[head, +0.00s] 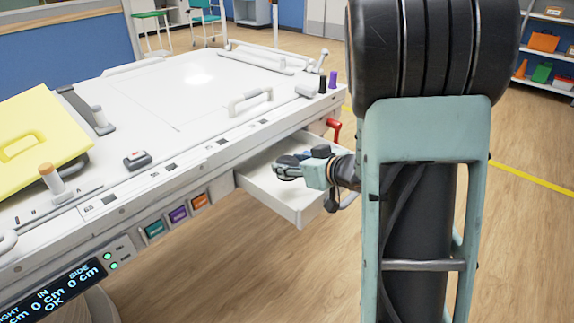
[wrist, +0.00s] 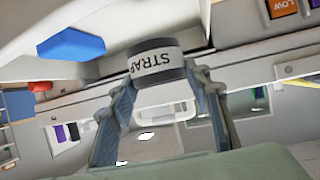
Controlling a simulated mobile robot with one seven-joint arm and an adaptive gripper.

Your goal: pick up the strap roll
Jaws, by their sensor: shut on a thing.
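The strap roll (wrist: 156,64) is a dark roll with a white band lettered STRAP. In the wrist view it sits between the two fingers of my gripper (wrist: 160,88), which is shut on it. In the head view my gripper (head: 284,168) is over the open white drawer (head: 298,213) at the side of the table; I cannot make out the roll clearly there. Whether the roll touches the drawer floor cannot be told.
A blue block (wrist: 72,43) shows near the roll in the wrist view. A red lever (head: 334,129) stands beside the drawer. Open floor lies below.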

